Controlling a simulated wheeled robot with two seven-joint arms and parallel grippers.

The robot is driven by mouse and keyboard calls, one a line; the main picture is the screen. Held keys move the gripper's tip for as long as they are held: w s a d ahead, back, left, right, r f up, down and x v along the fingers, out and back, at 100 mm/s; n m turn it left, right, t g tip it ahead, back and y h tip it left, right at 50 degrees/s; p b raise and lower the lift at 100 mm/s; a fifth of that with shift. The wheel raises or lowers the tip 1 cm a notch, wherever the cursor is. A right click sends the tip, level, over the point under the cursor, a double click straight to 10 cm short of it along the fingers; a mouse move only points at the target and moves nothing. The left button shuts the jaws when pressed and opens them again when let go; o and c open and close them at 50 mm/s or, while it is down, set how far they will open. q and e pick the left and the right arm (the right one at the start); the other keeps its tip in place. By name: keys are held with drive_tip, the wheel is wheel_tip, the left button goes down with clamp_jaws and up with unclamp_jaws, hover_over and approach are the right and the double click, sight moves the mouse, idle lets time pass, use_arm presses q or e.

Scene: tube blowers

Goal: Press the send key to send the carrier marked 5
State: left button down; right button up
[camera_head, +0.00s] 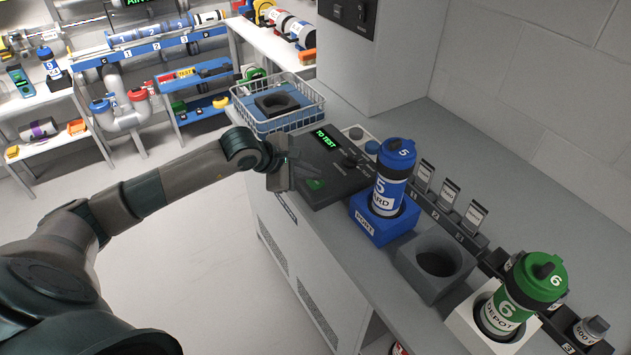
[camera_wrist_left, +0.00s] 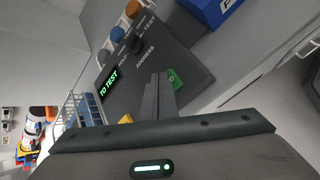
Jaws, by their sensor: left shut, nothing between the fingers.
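The carrier marked 5 (camera_head: 391,180), blue with a white label, stands upright in the blue port block (camera_head: 375,232). The dark control panel (camera_head: 336,163) sits to its left on the counter and shows "TO TEST" in green. The green key (camera_head: 315,184) is on the panel's near part; it also shows in the left wrist view (camera_wrist_left: 176,79), partly hidden behind my fingers. My left gripper (camera_head: 303,170) is shut and empty, with its fingertips over the panel close beside the green key. I cannot tell whether they touch the panel. My right gripper is out of view.
A wire basket (camera_head: 283,117) stands behind the panel. An empty grey socket block (camera_head: 434,263) and a green carrier marked 6 (camera_head: 520,297) stand to the right along the counter. Small label cards (camera_head: 448,192) line the back. A dial (camera_head: 356,157) rises from the panel.

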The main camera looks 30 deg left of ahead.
sight(315, 184)
use_arm(q)
drive_tip(key=shift+s+a+f+b, duration=0.1)
drive_tip(key=shift+a+f+b, duration=0.35)
drive_tip(key=shift+f+b, duration=0.4)
idle(0.4)
drive_tip(key=shift+r, duration=0.15)
drive_tip(key=shift+d+r, duration=0.6)
drive_tip(key=shift+r, duration=0.15)
drive_tip(key=shift+p, duration=0.3)
drive_tip(key=shift+w+d+r+p, duration=0.15)
drive_tip(key=shift+r+p, duration=0.2)
drive_tip(key=shift+r, duration=0.5)
drive_tip(key=shift+w+d+r+p, duration=0.15)
drive_tip(key=shift+r+p, duration=0.15)
drive_tip(key=shift+r, duration=0.55)
drive_tip(key=shift+s+r+p, duration=0.1)
drive_tip(key=shift+r+p, duration=0.4)
drive_tip(key=shift+r, duration=0.65)
